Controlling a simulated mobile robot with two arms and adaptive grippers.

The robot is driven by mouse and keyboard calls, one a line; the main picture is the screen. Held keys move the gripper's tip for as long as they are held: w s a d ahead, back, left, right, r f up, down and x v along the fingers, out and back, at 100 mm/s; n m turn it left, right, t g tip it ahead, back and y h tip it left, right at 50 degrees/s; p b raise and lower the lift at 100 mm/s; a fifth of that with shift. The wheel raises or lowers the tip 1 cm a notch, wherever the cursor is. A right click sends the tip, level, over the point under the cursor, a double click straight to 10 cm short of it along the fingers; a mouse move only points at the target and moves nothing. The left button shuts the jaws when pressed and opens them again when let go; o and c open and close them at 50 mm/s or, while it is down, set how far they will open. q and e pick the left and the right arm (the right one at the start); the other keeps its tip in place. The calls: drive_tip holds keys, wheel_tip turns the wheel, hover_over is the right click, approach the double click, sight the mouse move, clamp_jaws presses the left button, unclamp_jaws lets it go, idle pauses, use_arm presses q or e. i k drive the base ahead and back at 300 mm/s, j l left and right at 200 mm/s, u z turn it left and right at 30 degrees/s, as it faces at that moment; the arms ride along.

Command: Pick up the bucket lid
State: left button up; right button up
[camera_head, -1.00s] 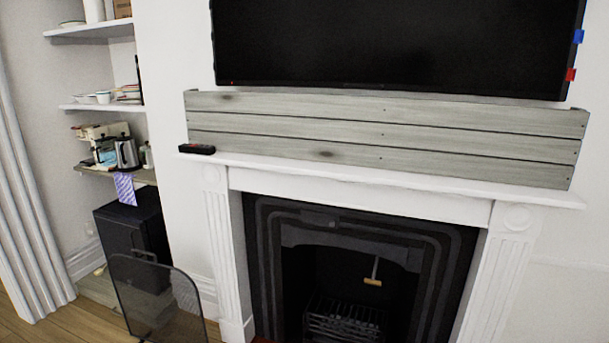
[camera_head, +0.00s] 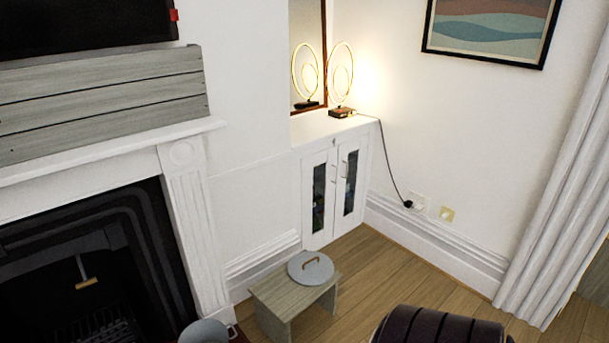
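The stool stands on the floor between the fireplace and the white cabinet. Neither of my grippers shows in the head view.
A grey rounded object (camera_head: 204,332) is cut off at the bottom edge, left of the stool. A dark ribbed seat (camera_head: 440,326) is at the bottom right. A white cabinet (camera_head: 325,190) with a lit lamp (camera_head: 341,82) stands behind. Wooden floor (camera_head: 400,268) is clear right of the stool.

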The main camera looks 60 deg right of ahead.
sight(306, 268)
drive_tip(key=z, duration=1.85)
